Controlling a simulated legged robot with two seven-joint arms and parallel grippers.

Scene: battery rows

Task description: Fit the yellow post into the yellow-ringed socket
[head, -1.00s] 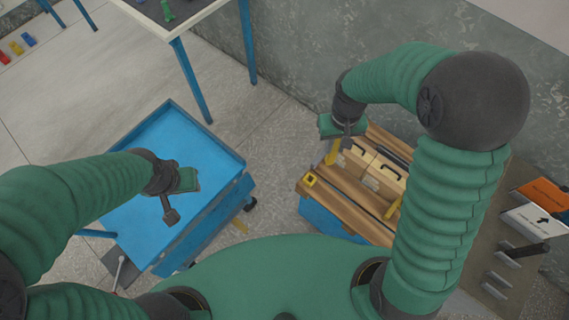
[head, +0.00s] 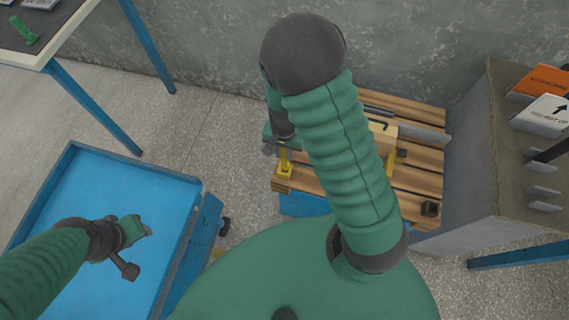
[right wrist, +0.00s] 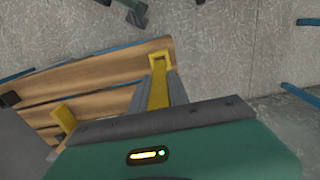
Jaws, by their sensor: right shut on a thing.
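My right gripper (head: 283,147) is shut on the upper part of the yellow post (head: 285,159), at the left end of the slatted wooden pallet. The post points down at the yellow-ringed socket (head: 284,171) on the pallet's corner. In the right wrist view the post (right wrist: 158,88) runs from the gripper to the yellow ring (right wrist: 160,56), and its far end overlaps the ring. I cannot tell whether the tip is inside the socket or just above it. My left gripper (head: 136,250) hangs over the blue cart, with no object visible in it; its jaws are unclear.
A second yellow post (head: 390,164) stands farther right on the pallet (head: 425,155), partly behind my right arm. A grey cabinet (head: 480,190) with signs is at the right. The blue cart (head: 175,200) is at the left, with open floor between cart and pallet.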

